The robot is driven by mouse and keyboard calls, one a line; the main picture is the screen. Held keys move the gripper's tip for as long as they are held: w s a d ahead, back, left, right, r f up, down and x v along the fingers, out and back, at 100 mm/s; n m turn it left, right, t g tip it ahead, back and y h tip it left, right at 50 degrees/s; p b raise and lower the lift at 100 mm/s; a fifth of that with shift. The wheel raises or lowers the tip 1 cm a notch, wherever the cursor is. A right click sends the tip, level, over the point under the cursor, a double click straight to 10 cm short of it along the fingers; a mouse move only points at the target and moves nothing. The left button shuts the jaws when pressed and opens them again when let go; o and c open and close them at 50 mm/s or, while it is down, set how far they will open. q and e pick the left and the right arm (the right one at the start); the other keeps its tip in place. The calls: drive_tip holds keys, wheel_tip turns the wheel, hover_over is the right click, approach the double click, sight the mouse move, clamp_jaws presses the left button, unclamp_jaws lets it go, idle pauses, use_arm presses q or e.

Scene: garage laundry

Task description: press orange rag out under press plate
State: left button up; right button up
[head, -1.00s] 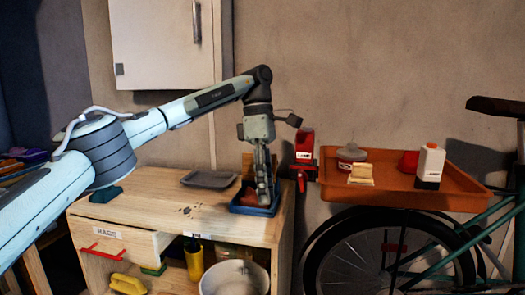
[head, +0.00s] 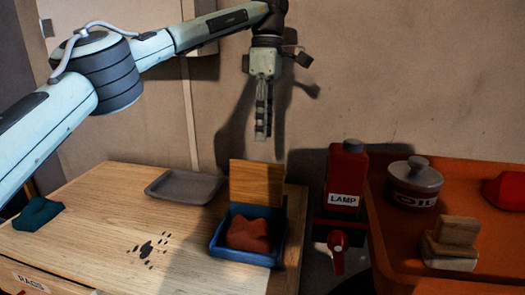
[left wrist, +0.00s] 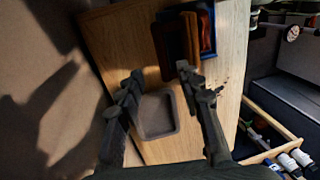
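The orange rag (head: 248,233) lies bunched in a small blue tray (head: 218,246) on the wooden bench. The press plate appears to be the wooden board (head: 257,182) standing upright at the tray's back edge, leaving the rag uncovered. My left gripper (head: 263,136) hangs empty above the board, fingers down, apart from it. In the left wrist view its fingers (left wrist: 160,82) are spread, with the board (left wrist: 178,45) and blue tray (left wrist: 210,52) beyond them. My right gripper is in no view.
A grey tray (head: 184,186) and a dark green cloth (head: 38,214) lie on the bench, with dark spots between. A red LAMP can (head: 345,178) and an orange shelf (head: 400,268) with an OIL pot (head: 414,182) stand right.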

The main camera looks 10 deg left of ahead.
sight(259, 179)
use_arm(q)
drive_tip(key=f, duration=0.2)
drive_tip(key=s+f, duration=0.1)
drive_tip(key=f, duration=0.4)
drive_tip(key=shift+s+f, duration=0.2)
drive_tip(key=shift+s, duration=0.2)
drive_tip(key=shift+c, duration=0.3)
clamp_jaws()
